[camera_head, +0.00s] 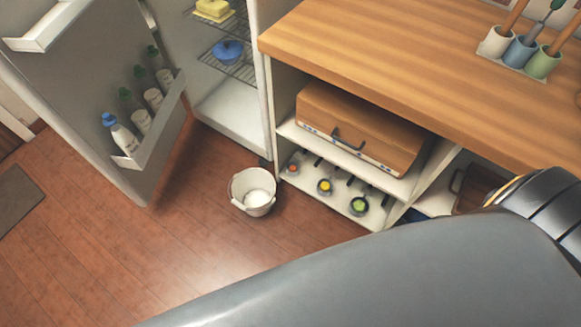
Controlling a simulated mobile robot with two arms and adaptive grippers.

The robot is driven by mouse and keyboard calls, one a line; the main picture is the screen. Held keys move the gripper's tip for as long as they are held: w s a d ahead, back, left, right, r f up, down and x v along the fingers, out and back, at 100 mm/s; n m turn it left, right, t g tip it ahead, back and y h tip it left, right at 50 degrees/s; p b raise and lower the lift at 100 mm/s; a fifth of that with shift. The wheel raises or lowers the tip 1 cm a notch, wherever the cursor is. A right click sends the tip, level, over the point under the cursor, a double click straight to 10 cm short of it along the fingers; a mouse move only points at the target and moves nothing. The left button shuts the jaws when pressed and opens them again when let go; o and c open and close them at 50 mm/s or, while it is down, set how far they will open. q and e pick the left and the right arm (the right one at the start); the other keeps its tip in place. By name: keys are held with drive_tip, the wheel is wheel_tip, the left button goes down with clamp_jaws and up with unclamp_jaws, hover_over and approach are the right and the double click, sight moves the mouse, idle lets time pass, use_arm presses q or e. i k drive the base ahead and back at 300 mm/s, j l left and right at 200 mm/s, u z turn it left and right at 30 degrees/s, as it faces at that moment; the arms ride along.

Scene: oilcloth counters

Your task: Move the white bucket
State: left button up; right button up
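The white bucket (239,187) stands upright on the wooden floor, in front of the open fridge and beside the lower left corner of the counter. Its open top faces up and its inside looks white. A large grey part of my own body fills the bottom right of the view. Neither of my grippers is in view, so I cannot see where they are relative to the bucket.
The open fridge door (85,90) with bottles stands left of the bucket. The wooden counter (390,60) has shelves below, holding a brown case (350,125) and small pans. Floor left of and below the bucket is clear. A dark mat (18,205) lies far left.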

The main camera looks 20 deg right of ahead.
sight(254, 188)
drive_tip(key=z, duration=0.25)
drive_tip(key=i+j+z, duration=0.4)
drive_tip(key=j, duration=0.25)
drive_tip(key=j+z, duration=0.25)
drive_tip(key=i+j+z, duration=0.2)
drive_tip(key=j, duration=0.25)
drive_tip(key=j+z, duration=0.2)
drive_tip(key=j, duration=0.15)
